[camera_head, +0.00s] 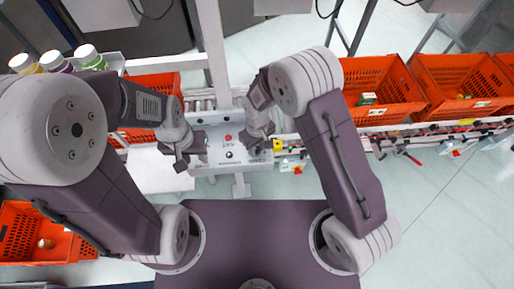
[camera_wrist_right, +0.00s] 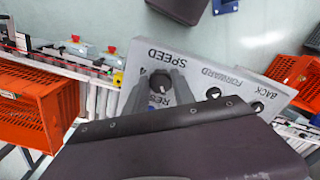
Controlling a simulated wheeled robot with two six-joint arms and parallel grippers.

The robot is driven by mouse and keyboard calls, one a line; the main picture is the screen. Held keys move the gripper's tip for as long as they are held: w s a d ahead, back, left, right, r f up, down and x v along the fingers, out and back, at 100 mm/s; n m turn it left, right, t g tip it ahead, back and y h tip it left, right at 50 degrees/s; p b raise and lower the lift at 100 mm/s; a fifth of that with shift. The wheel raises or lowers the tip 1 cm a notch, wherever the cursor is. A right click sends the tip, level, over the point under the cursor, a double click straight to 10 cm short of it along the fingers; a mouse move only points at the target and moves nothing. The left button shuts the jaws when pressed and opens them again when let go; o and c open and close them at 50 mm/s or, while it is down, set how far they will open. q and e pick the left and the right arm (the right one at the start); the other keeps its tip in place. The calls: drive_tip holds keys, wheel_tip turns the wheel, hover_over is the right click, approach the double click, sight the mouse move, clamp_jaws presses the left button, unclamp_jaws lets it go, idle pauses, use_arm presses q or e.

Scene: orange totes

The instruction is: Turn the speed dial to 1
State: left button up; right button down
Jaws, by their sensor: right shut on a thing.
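The grey control panel (camera_head: 224,172) lies in front of me, under both grippers. In the right wrist view the panel (camera_wrist_right: 205,66) shows the labels SPEED, FORWARD and BACK, upside down. The dark round speed dial (camera_wrist_right: 161,82) with a light pointer mark sits beside the word SPEED. My right gripper (camera_wrist_right: 167,90) is shut on the speed dial, its fingers on either side of it. The fingers hide part of the scale, so I cannot read the setting. My right gripper (camera_head: 259,142) covers the dial in the head view. My left gripper (camera_head: 192,160) hovers at the panel's left end; its jaw opening is unclear.
Orange totes (camera_head: 375,82) stand along the conveyor at the right, and more are at the left. Small boxes with red buttons (camera_wrist_right: 75,45) sit on the rail beside the panel. Bottles (camera_head: 88,55) stand at the upper left.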

sight(257, 149)
drive_tip(key=n, duration=0.5)
drive_tip(key=shift+w+n, duration=0.15)
drive_tip(key=shift+n, duration=0.15)
drive_tip(key=shift+n+b, duration=0.3)
drive_tip(key=shift+n, duration=1.8)
drive_tip(key=c, duration=1.1)
unclamp_jaws()
drive_tip(key=shift+o, duration=0.2)
wheel_tip(257, 149, up, 9)
drive_tip(key=b, duration=0.1)
drive_tip(key=shift+b, duration=0.4)
